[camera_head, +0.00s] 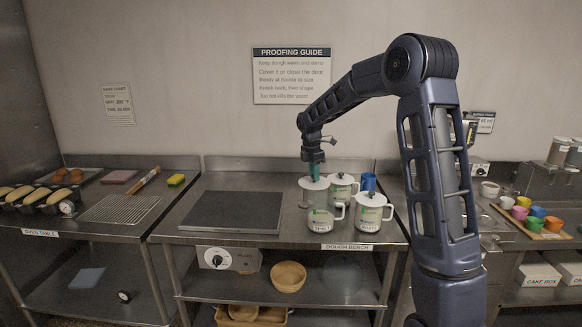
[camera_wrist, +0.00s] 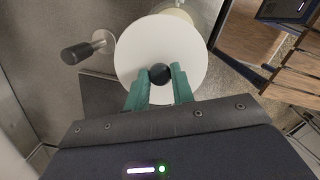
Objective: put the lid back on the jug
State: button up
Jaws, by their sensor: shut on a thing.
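My gripper (camera_head: 314,172) is shut on the dark knob (camera_wrist: 160,73) of a round white lid (camera_head: 313,184). In the wrist view the lid (camera_wrist: 150,48) lies flat between my camera and the bench. In the head view it hangs above the white jug labelled SPELT (camera_head: 321,222), which stands upright at the bench front with its handle to the right. The lid looks clear of this jug's rim, slightly to its left. In the wrist view only a cream edge (camera_wrist: 183,12) shows past the lid, probably the jug; its opening is hidden.
A lidded jug (camera_head: 371,218) stands right of it, another lidded jug (camera_head: 342,192) behind, and a blue mug (camera_head: 368,181) at the back. A dark-handled metal item (camera_wrist: 85,50) is beside the lid. A dark board (camera_head: 232,212) covers the bench's left part.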

aim_at(322, 184)
jog(key=d, duration=0.1)
jog(key=s+d, duration=0.1)
jog(key=d+f, duration=0.1)
jog(key=shift+s+d, duration=0.15)
jog(key=shift+s, duration=0.15)
jog(key=shift+f, duration=2.5)
jog(key=shift+f, duration=0.15)
jog(key=o, duration=1.5)
jog(key=shift+o, duration=0.2)
jog(key=shift+r, duration=3.5)
